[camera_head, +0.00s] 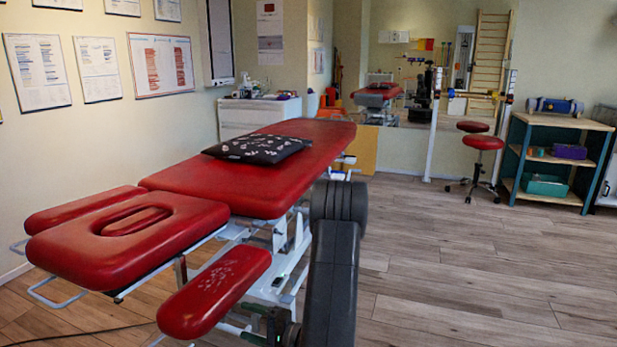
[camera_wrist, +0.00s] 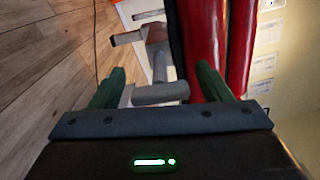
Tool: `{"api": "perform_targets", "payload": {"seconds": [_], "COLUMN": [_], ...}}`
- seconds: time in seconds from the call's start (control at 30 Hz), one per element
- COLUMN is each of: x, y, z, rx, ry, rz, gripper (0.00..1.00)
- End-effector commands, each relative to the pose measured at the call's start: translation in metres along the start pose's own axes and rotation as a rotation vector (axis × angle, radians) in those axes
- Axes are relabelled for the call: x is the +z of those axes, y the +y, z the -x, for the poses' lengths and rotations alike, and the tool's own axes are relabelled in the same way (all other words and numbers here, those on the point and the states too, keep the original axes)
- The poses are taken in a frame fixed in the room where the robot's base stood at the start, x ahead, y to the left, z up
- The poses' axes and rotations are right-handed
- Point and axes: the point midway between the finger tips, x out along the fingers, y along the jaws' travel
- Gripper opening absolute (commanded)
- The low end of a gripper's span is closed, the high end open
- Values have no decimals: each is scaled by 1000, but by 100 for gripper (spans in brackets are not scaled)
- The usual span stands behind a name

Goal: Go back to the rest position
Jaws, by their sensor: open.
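My gripper (camera_wrist: 160,72) is open in the wrist view, its two green fingers apart. A grey tube and bracket, seemingly part of the treatment table's frame, show beyond and between the fingers; I cannot tell whether they touch. I see nothing held. In the head view my dark arm hangs at the right side of the red treatment table (camera_head: 205,180), and its lower end is partly hidden low beside the table's red armrest (camera_head: 215,290). The table's red padding also shows in the wrist view (camera_wrist: 205,45), turned on its side.
A dark patterned cushion (camera_head: 258,148) lies on the table. A wooden-topped shelf (camera_head: 560,121) and a red stool (camera_head: 483,142) stand at the back right. A white cabinet (camera_head: 245,118) stands at the back wall. The wooden floor at right is clear. A cable lies at lower left.

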Motion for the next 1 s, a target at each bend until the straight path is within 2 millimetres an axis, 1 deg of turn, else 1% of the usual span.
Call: {"api": "perform_targets", "payload": {"seconds": [0.03,1.0], "x": [1,0], "y": [-5,-7], "z": [0,0], "rx": [0,0], "ry": [0,0], "rz": [-29,-610], "gripper": [71,71]}}
